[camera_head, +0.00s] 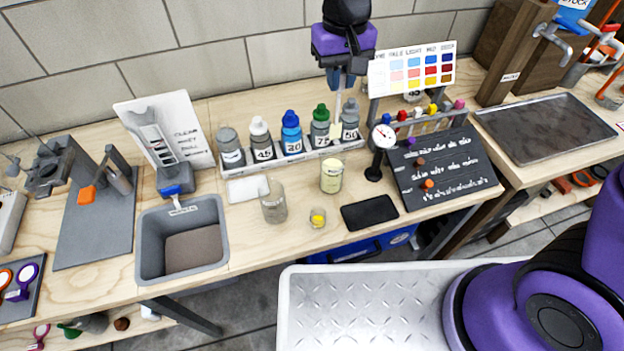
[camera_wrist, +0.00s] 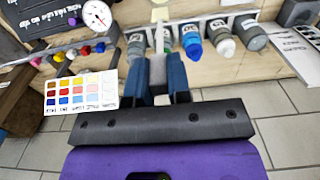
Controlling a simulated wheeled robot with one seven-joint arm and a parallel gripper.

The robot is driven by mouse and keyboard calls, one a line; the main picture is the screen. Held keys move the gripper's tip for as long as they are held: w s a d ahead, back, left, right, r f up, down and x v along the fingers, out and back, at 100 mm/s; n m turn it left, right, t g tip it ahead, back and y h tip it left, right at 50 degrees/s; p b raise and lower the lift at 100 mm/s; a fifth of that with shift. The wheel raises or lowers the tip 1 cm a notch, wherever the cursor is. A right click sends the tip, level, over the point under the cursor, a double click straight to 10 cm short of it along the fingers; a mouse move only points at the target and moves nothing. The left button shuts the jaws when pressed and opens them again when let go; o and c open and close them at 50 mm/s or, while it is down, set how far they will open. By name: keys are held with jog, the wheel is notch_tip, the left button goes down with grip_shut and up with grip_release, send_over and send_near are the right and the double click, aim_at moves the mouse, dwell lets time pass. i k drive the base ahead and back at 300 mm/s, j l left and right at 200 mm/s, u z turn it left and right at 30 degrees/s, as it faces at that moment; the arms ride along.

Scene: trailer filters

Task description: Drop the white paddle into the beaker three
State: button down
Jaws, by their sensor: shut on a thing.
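My gripper (camera_head: 343,76) is above the back of the bench, over the row of bottles. It is shut on the white paddle (camera_head: 338,104), a thin pale stick that hangs down in front of the bottles at the right end of the row. In the wrist view my gripper's blue fingers (camera_wrist: 161,85) close on a grey-white piece between them. A grey translucent beaker (camera_head: 273,206), a cream labelled jar (camera_head: 331,178) and a small clear cup (camera_head: 317,217) with yellow contents stand on the bench in front of the row. I cannot read which one is beaker three.
Several capped bottles (camera_head: 291,134) stand in a white rack. A dial gauge (camera_head: 383,138), a colour chart (camera_head: 412,68) and a black board (camera_head: 442,168) are to the right. A grey sink (camera_head: 181,238) is left; a black pad (camera_head: 369,213) lies at the front edge.

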aim_at(283, 213)
jog(key=k, duration=1)
